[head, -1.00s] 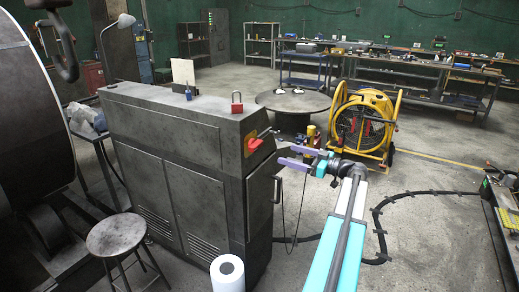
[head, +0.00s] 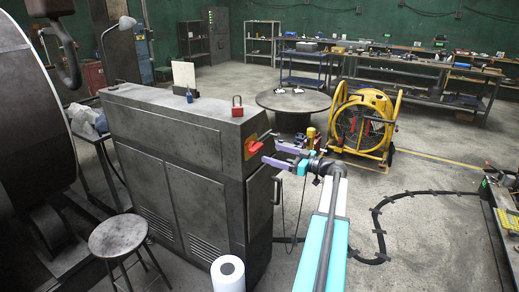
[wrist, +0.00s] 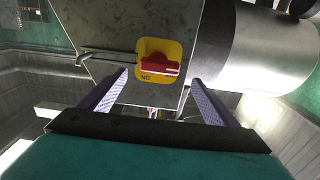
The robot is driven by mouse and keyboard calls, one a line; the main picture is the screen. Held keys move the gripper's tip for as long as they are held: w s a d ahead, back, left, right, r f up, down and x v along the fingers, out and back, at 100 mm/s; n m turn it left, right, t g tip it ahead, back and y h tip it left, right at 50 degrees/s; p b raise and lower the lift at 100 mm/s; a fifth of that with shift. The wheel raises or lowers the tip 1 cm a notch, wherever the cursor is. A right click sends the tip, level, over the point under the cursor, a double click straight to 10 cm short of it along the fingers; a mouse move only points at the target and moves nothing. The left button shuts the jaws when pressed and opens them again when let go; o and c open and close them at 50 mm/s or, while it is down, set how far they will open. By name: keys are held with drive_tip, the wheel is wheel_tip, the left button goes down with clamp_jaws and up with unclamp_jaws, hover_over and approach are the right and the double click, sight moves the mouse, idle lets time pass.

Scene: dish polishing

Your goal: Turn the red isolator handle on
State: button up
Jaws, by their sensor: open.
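The red isolator handle (head: 254,147) sits on a yellow plate (wrist: 149,79) on the end face of the dark machine cabinet (head: 175,140). In the wrist view the red handle (wrist: 158,67) shows near the centre, lying sideways across the picture, with the letters "ND" visible below it. My gripper (head: 270,153) is at the right of the handle in the head view, with purple fingers pointing at it. In the wrist view my gripper (wrist: 160,84) is open, with one finger on each side of the handle and apart from it.
A red padlock (head: 237,107) and a blue padlock (head: 189,95) stand on the cabinet top. A yellow fan (head: 362,121) is behind my arm. A round stool (head: 118,235) and a white roll (head: 228,273) are in front. The floor at right is mostly clear, with a black cable.

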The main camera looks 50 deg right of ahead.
sight(259, 150)
drive_tip(key=shift+p+x, duration=1.2)
drive_tip(key=shift+x, duration=2.25)
drive_tip(key=c, duration=1)
drive_tip(key=shift+a+f, duration=0.1)
drive_tip(key=shift+a, duration=0.3)
drive_tip(key=shift+d, duration=0.3)
drive_tip(key=shift+c, duration=0.2)
